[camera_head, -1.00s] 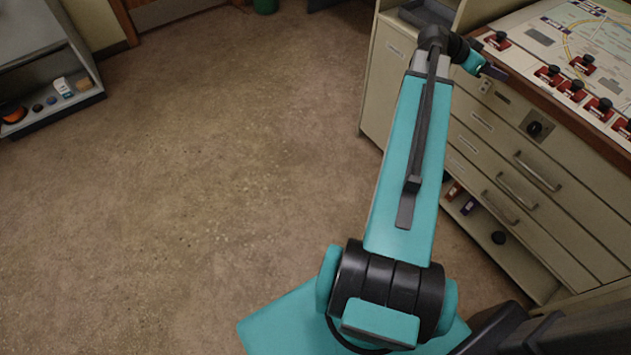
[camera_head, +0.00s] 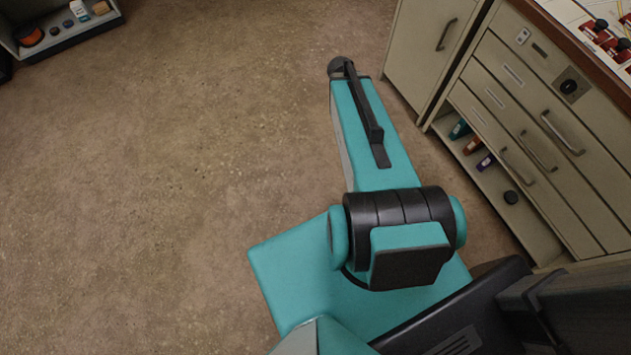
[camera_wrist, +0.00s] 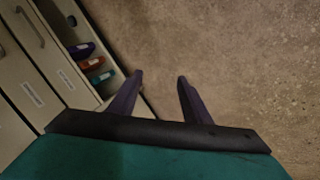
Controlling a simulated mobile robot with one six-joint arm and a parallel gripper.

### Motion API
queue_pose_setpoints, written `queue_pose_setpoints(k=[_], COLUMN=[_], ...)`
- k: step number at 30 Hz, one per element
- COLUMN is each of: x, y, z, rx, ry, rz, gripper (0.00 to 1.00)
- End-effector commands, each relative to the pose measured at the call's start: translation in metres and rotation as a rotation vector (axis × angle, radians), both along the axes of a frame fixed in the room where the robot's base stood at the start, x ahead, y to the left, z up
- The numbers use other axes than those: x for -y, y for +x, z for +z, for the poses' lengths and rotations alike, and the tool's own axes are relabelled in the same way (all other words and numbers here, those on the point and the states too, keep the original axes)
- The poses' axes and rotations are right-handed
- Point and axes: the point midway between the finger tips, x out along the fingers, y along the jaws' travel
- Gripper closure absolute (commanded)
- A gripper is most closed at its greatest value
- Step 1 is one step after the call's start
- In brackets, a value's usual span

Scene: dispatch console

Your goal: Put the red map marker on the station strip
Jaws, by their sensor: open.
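Several red blocks with black knobs, possibly map markers, stand on the console top (camera_head: 571,14) at the upper right of the head view; one red block (camera_head: 594,32) shows near its front edge. I cannot tell which is the task's marker. The station strip is not clearly identifiable. My gripper (camera_wrist: 160,76) is open and empty over bare floor in the wrist view, beside the cabinet's open low shelf.
The low shelf holds a purple item (camera_wrist: 82,50), a red-orange item (camera_wrist: 92,64) and a teal item (camera_wrist: 102,77). The console's drawers with handles (camera_head: 562,133) face my arm. A shelf unit (camera_head: 85,28) stands at the far left. Open floor lies between.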

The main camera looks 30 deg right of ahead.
Motion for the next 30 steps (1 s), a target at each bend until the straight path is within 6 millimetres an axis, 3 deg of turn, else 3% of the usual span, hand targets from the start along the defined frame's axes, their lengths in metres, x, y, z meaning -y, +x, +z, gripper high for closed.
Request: queue_pose_setpoints(k=[1,9,18,24,30], x=[-0.024,-0.133,-0.232,-0.263,-0.269], y=[-0.007,-0.055,-0.131,-0.165,-0.171], z=[-0.015,-0.076,-0.120,-0.132,-0.134], rx=[-0.032,-0.184,-0.343,-0.401,-0.412], ry=[0.040,0.250,0.467,0.551,0.567], rz=[0.044,0.262,0.477,0.553,0.566], gripper=[0.56,0.56,0.56,0.56,0.56])
